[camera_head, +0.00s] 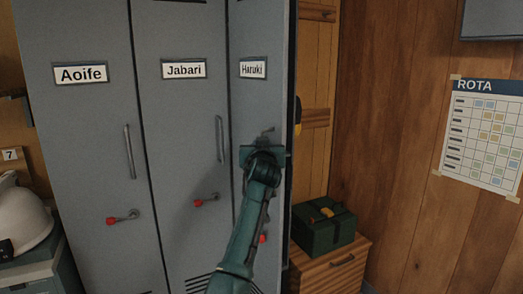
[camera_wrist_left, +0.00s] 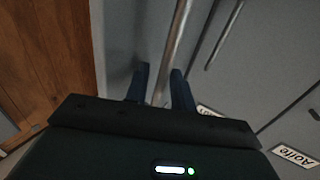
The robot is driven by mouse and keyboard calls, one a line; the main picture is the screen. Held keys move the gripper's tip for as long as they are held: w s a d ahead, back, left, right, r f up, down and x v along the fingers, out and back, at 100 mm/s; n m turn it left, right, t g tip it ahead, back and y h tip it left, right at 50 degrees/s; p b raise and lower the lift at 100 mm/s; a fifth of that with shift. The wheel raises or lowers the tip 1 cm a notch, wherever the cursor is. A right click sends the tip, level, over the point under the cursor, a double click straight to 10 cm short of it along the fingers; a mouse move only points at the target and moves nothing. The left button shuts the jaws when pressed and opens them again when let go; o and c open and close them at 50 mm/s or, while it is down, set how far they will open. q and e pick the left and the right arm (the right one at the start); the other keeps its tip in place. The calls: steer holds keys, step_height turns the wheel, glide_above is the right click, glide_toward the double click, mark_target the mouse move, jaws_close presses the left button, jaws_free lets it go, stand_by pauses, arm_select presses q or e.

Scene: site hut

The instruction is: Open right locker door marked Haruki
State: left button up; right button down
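The grey locker door marked Haruki (camera_head: 257,100) is the right-hand one of three. Its face looks narrower and angled against the Jabari door, so it appears to stand ajar. My left gripper (camera_head: 263,150) is at this door and hides most of its handle in the head view. A red-tipped latch (camera_head: 263,238) shows low on the door, partly behind my arm. My right gripper is out of view.
The Jabari door (camera_head: 180,120) and Aoife door (camera_head: 80,140) look shut. A green box (camera_head: 322,228) stands on a wooden cabinet (camera_head: 335,265) close to the right of the locker. A white helmet (camera_head: 22,215) lies at the left. A rota sheet (camera_head: 485,140) hangs on the wooden wall.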

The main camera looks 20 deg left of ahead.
arm_select(q)
steer(key=b+v, duration=0.2)
steer(key=v, duration=1.1)
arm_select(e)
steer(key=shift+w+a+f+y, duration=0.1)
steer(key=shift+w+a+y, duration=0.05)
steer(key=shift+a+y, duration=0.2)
arm_select(q)
steer(key=shift+s, duration=0.1)
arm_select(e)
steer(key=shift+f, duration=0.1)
